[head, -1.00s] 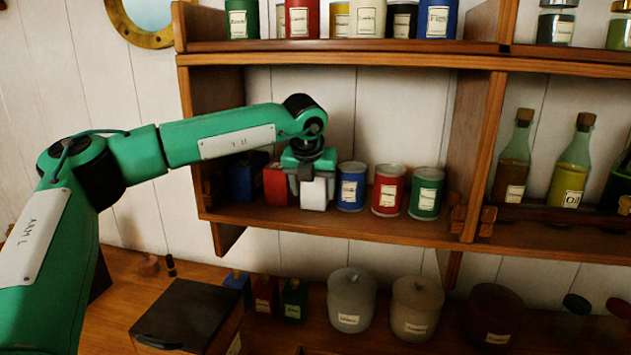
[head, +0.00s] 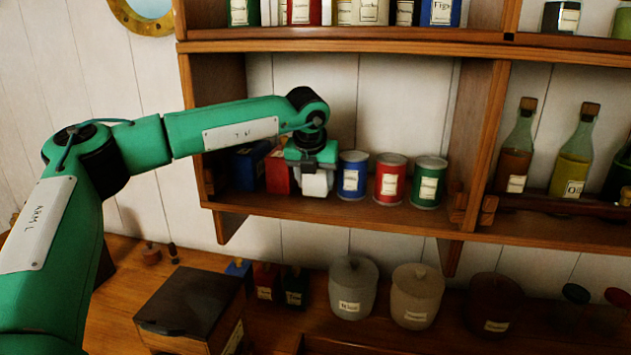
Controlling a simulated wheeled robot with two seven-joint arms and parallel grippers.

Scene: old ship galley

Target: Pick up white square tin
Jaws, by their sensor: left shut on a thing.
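The white square tin (head: 315,185) is on the middle shelf (head: 350,212), between a red square tin (head: 279,172) on its left and a blue round tin (head: 352,176) on its right. My left gripper (head: 312,166) reaches in from the left and is shut on the white tin from above, covering its upper part. I cannot tell whether the tin's base touches the shelf. My right gripper is not in view.
Red (head: 390,178) and green (head: 429,182) round tins stand farther right; a dark blue square tin (head: 246,166) is at far left. The upper shelf (head: 350,40) is overhead. A dark-lidded box (head: 190,305) and canisters (head: 353,288) stand on the counter below.

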